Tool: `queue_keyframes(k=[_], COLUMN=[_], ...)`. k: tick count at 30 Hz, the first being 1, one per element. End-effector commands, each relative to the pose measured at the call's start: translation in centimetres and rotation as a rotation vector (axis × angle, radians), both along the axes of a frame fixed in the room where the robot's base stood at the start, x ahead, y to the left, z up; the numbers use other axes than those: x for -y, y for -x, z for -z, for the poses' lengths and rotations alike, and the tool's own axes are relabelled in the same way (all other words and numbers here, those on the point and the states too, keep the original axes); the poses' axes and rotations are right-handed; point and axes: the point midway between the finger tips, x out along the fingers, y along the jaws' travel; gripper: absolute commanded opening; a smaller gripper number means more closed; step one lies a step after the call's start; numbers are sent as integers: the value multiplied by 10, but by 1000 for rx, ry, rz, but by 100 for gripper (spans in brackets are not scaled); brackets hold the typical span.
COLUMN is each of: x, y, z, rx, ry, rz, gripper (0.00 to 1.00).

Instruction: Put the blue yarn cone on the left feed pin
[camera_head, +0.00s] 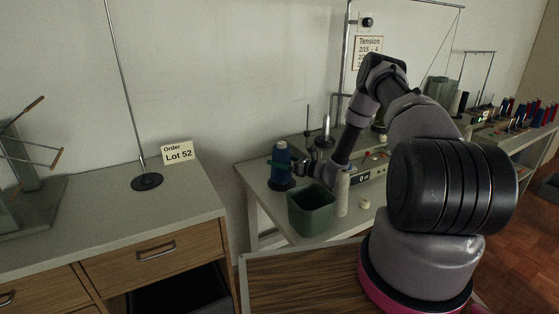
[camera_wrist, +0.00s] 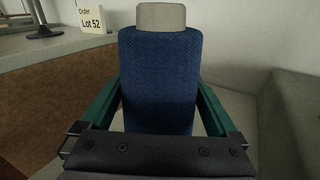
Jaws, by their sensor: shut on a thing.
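The blue yarn cone (camera_head: 281,157) stands upright near the left end of the machine table in the head view. My gripper (camera_head: 285,166) reaches it from the right and is shut on it. In the wrist view the cone (camera_wrist: 160,80) fills the space between my two green fingers (camera_wrist: 162,112), its pale grey tip upward. A dark round base (camera_head: 281,185) shows directly below the cone. I cannot tell whether the cone rests on it or hangs just above. Any pin inside the cone is hidden. A thin upright pin (camera_head: 308,119) stands behind, to the right.
A green bin (camera_head: 311,212) stands in front of the cone, with a pale cone (camera_head: 342,194) to its right. Another upright spindle (camera_head: 326,130) stands behind my wrist. The left counter (camera_head: 100,210) holds a rod stand (camera_head: 147,182) and a Lot 52 card (camera_head: 178,153).

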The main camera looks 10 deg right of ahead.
Motion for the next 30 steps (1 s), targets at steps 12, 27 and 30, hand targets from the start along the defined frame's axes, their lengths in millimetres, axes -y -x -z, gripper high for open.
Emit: queue_keyframes(k=[12,27,30], x=[0,0,0], y=[0,0,0], z=[2,10,10], rx=[1,1,1], ry=[0,-1,-1], rz=[0,0,0], gripper=[24,24,100])
